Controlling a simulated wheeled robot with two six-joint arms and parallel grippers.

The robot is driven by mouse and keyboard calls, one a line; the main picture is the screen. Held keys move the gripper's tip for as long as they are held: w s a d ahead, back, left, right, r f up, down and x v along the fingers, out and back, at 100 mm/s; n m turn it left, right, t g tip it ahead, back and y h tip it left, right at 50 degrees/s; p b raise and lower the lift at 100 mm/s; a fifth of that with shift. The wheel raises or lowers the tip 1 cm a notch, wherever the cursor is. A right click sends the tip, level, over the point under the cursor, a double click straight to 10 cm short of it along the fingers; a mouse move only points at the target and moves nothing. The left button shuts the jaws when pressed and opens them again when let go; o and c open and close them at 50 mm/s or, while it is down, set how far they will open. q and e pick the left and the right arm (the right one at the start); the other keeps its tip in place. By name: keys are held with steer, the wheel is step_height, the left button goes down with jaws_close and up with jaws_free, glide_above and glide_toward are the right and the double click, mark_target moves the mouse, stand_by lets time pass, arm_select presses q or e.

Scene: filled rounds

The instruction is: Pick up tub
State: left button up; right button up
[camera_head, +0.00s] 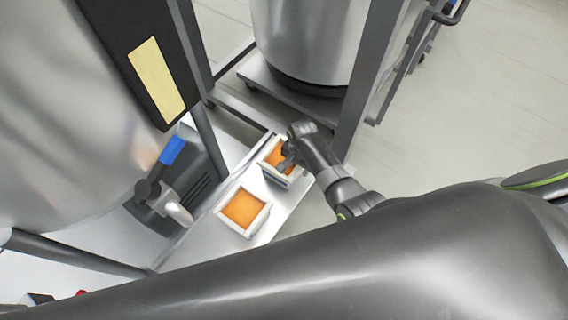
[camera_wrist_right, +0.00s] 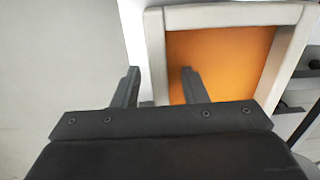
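Two square white tubs with orange contents stand on a white shelf. The far tub (camera_head: 279,180) is partly covered by my right gripper (camera_head: 284,160), which is at its right side in the head view. The near tub (camera_head: 232,227) is in full view and apart from the gripper. In the right wrist view, my right gripper (camera_wrist_right: 159,76) is open. One finger appears outside the left wall of a tub (camera_wrist_right: 230,15) and the other over the orange contents. I cannot tell if the fingers touch the wall. My left gripper is not in view.
A grey machine with a blue-ended handle (camera_head: 172,150) stands left of the tubs. Large steel vessels (camera_head: 310,40) and a dark upright post (camera_head: 362,90) stand close by. The floor (camera_head: 480,120) to the right is open. My own arm crosses the foreground.

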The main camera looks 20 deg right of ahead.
steer(key=shift+f, duration=0.6)
jaws_close()
stand_by(0.9)
steer(key=shift+w+r, duration=0.1)
steer(key=shift+r, duration=0.05)
